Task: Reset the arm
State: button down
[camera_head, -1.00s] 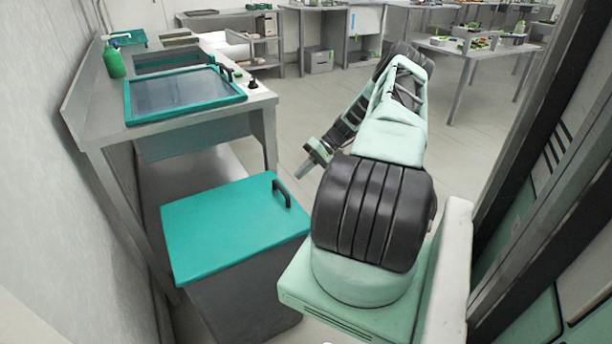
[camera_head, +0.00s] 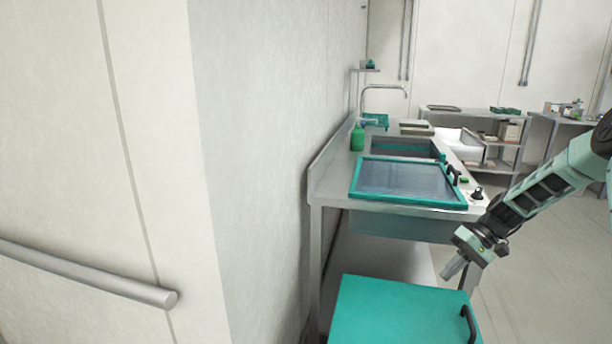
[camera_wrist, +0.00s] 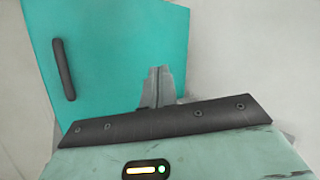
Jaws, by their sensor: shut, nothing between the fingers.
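My gripper (camera_head: 452,269) hangs at the right of the head view, at the end of my green and black arm. It points down and to the left, above the right part of a teal-lidded bin (camera_head: 395,312). In the wrist view the two grey fingers (camera_wrist: 158,84) are together with nothing between them. The teal lid with its black handle (camera_wrist: 63,70) lies beyond them, apart from the fingers. My upper arm is cut off by the right edge of the head view.
A steel counter (camera_head: 330,190) with a sink, a teal-framed panel (camera_head: 410,182) and a green bottle (camera_head: 357,138) stands behind the bin. A wall with a metal rail (camera_head: 90,275) fills the left. Open floor (camera_head: 550,270) lies to the right.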

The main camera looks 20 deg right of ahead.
jog(key=s+a+r+n+g+h, duration=0.15)
jog(key=a+r, duration=0.25)
jog(key=a, duration=0.5)
jog(key=s+a+r+n+g+h+p, duration=0.15)
jog(key=a+r, duration=0.25)
jog(key=a, duration=0.5)
jog(key=s+a+r+n+h, duration=0.1)
jog(key=a+r+n, duration=0.15)
jog(key=a, duration=0.65)
jog(key=s+a+r+n+h, duration=0.1)
jog(key=s+a+r, duration=0.1)
jog(key=s+a, duration=0.2)
jog(key=s+a+r+n+t+h+p, duration=0.1)
jog(key=s+a+r+n, duration=0.1)
jog(key=s, duration=0.8)
jog(key=s+a+r+n+t+h, duration=0.1)
jog(key=s+a+r, duration=0.2)
jog(key=s+a, duration=0.4)
jog(key=shift+s+r+n+h, duration=0.2)
jog(key=shift+s+n+h, duration=0.15)
jog(key=shift+s, duration=0.15)
